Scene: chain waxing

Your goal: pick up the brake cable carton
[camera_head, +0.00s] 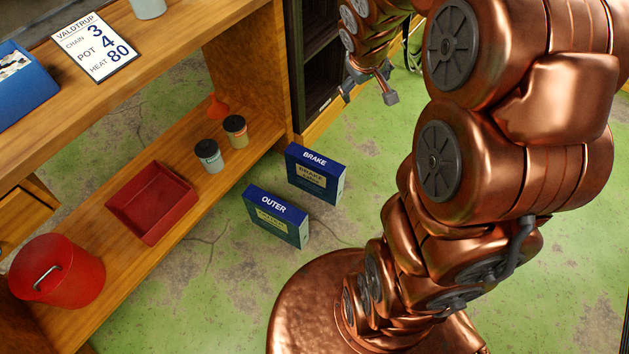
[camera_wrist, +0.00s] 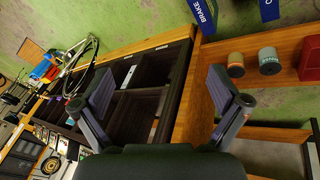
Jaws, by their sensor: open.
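The brake cable carton (camera_head: 325,184) is a dark blue box with "BRAKE" in white along its top and a pale label on its face. It stands upright on the green floor beside the wooden bench's lower shelf. It also shows, cut off, at the top edge of the wrist view (camera_wrist: 204,12). A similar carton marked "OUTER" (camera_head: 278,228) stands close to it, nearer and to the left. My gripper (camera_head: 368,92) is open and empty, above and beyond the brake carton in the head view. Both fingers show in the wrist view (camera_wrist: 163,98), with a dark cabinet behind them.
The lower shelf holds two lidded jars (camera_head: 209,156) (camera_head: 236,131), an orange funnel (camera_head: 217,106), a red tray (camera_head: 151,203) and a red pot (camera_head: 62,275). A dark open cabinet (camera_head: 318,50) stands behind the cartons. Cracked green floor lies bare left of the cartons.

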